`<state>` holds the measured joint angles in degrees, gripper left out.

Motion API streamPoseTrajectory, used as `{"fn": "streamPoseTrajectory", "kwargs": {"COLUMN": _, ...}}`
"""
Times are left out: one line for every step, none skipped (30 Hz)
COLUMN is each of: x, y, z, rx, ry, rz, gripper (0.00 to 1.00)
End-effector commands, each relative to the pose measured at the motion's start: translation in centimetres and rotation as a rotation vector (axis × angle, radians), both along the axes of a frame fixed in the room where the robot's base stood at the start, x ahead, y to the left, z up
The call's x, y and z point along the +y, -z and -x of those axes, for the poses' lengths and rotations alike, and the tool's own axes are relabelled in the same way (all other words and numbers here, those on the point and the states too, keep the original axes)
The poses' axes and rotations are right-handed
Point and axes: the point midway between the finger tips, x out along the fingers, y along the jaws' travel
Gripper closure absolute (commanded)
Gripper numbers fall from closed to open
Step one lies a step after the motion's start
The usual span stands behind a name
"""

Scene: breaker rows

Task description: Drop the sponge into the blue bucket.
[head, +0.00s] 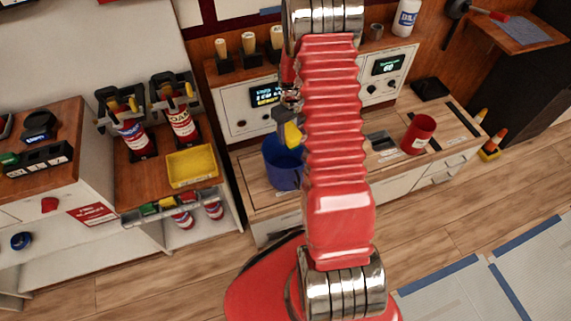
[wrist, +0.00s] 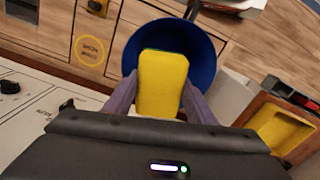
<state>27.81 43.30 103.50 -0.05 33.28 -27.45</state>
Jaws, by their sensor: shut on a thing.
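The sponge (wrist: 163,82) is yellow with a thin green edge, and it sits between my gripper's two grey fingers (wrist: 160,100) in the wrist view. My gripper is shut on it. The blue bucket (wrist: 207,58) lies beyond the sponge in the wrist view, and the sponge covers much of its opening. In the head view the sponge (head: 292,134) shows at my gripper (head: 287,122), over the back part of the blue bucket (head: 283,175). My arm hides the bucket's right side. The exact height of the sponge over the rim is hard to tell.
The bucket stands on a wooden bench (head: 262,197). A red cup (head: 419,134) stands to the right, and a yellow tray (head: 192,167) lies on the left shelf beside red canisters (head: 181,124). A white panel (head: 236,110) with displays rises behind the bucket.

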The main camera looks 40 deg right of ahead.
Motion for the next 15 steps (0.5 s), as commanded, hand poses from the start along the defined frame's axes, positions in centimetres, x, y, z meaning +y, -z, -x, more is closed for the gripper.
{"fn": "streamPoseTrajectory", "kwargs": {"x": 0.0, "y": 0.4, "z": 0.0, "rx": 0.001, "ry": 0.000, "rz": -0.001, "gripper": 0.71}}
{"fn": "streamPoseTrajectory", "kwargs": {"x": 0.0, "y": 0.6, "z": 0.0, "rx": 0.001, "ry": 0.000, "rz": -0.001, "gripper": 0.71}}
{"fn": "streamPoseTrajectory", "kwargs": {"x": 0.0, "y": 1.0, "z": 0.0, "rx": 0.001, "ry": 0.000, "rz": 0.000, "gripper": 0.71}}
{"fn": "streamPoseTrajectory", "kwargs": {"x": 0.0, "y": 1.3, "z": 0.0, "rx": 0.001, "ry": 0.000, "rz": 0.000, "gripper": 0.71}}
{"fn": "streamPoseTrajectory", "kwargs": {"x": 0.0, "y": 1.6, "z": 0.0, "rx": 0.001, "ry": 0.000, "rz": 0.000, "gripper": 0.71}}
{"fn": "streamPoseTrajectory", "kwargs": {"x": 0.0, "y": 2.0, "z": 0.0, "rx": 0.001, "ry": 0.000, "rz": -0.001, "gripper": 0.71}}
{"fn": "streamPoseTrajectory", "kwargs": {"x": 0.0, "y": 2.3, "z": 0.0, "rx": 0.001, "ry": 0.000, "rz": -0.001, "gripper": 0.71}}
{"fn": "streamPoseTrajectory", "kwargs": {"x": 0.0, "y": 2.7, "z": 0.0, "rx": 0.001, "ry": 0.000, "rz": -0.001, "gripper": 0.71}}
{"fn": "streamPoseTrajectory", "kwargs": {"x": 0.0, "y": 3.1, "z": 0.0, "rx": 0.001, "ry": 0.000, "rz": 0.000, "gripper": 0.71}}
{"fn": "streamPoseTrajectory", "kwargs": {"x": 0.0, "y": 3.4, "z": 0.0, "rx": 0.001, "ry": 0.000, "rz": 0.000, "gripper": 0.71}}
{"fn": "streamPoseTrajectory", "kwargs": {"x": 0.0, "y": 3.7, "z": 0.0, "rx": 0.000, "ry": 0.000, "rz": 0.000, "gripper": 0.71}}
{"fn": "streamPoseTrajectory", "kwargs": {"x": 0.0, "y": 4.0, "z": 0.0, "rx": 0.000, "ry": 0.000, "rz": 0.000, "gripper": 0.71}}
{"fn": "streamPoseTrajectory", "kwargs": {"x": 0.0, "y": 4.3, "z": 0.0, "rx": 0.001, "ry": 0.000, "rz": 0.000, "gripper": 0.71}}
{"fn": "streamPoseTrajectory", "kwargs": {"x": 0.0, "y": 4.5, "z": 0.0, "rx": 0.001, "ry": 0.000, "rz": -0.001, "gripper": 0.71}}
{"fn": "streamPoseTrajectory", "kwargs": {"x": 0.0, "y": 4.8, "z": 0.0, "rx": 0.001, "ry": 0.000, "rz": -0.001, "gripper": 0.71}}
